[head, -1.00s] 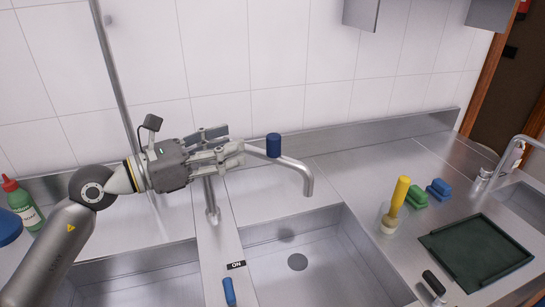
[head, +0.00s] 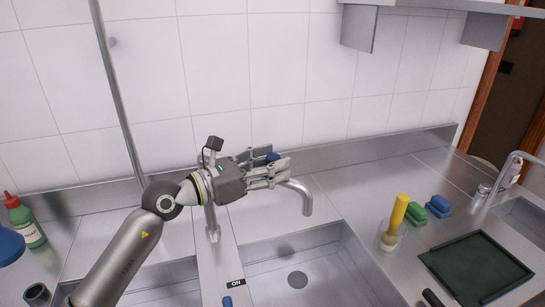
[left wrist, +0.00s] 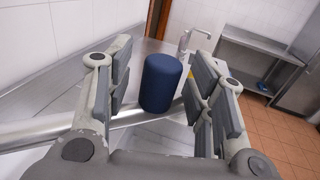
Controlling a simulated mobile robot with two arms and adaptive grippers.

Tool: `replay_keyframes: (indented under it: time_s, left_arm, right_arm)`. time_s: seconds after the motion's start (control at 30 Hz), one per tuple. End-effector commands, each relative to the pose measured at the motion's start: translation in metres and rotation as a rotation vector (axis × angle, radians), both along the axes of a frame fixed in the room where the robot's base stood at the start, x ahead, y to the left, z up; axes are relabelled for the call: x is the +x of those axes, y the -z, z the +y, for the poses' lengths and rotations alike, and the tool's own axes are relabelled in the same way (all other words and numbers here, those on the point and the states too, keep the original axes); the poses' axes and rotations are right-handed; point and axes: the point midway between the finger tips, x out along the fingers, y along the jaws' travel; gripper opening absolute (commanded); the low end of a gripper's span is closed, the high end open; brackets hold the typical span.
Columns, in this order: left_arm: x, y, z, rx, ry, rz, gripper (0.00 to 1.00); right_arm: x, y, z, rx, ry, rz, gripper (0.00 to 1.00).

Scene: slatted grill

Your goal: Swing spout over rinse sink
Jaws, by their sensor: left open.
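The metal spout (head: 299,193) extends right from its upright post (head: 211,222), and its bent-down end is on the side of the right basin (head: 322,268). A dark blue knob (head: 273,157) stands on the spout. My left gripper (head: 280,168) is open at the knob and hides part of it and of the spout. In the left wrist view the blue knob (left wrist: 161,82) is between the two open fingers, with gaps on both sides. The spout (left wrist: 50,128) runs below it. My right gripper is not in view. No label tells which basin is the rinse sink.
A blue lever (head: 228,301) by an ON label is on the divider between the basins. A green bottle (head: 24,224) stands far left.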

Motion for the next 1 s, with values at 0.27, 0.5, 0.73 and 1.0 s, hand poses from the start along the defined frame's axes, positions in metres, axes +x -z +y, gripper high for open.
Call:
replay_keyframes:
  time_s: [0.27, 0.5, 0.73, 1.0]
  left_arm:
    - [0.0033, 0.0005, -0.0058, 0.001, 0.001, 0.001, 0.5]
    - [0.0031, 0.0003, -0.0055, 0.001, 0.001, -0.001, 0.32]
    - [0.0031, 0.0003, -0.0054, 0.0, 0.001, 0.0, 0.02]
    - [0.0028, 0.0008, -0.0049, 0.0, 0.002, 0.0, 0.0]
  right_arm:
    - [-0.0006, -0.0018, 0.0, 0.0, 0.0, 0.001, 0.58]
    - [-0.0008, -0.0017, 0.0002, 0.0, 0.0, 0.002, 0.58]
    - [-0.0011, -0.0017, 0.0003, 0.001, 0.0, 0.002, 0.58]
    - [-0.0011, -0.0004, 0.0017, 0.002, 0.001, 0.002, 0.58]
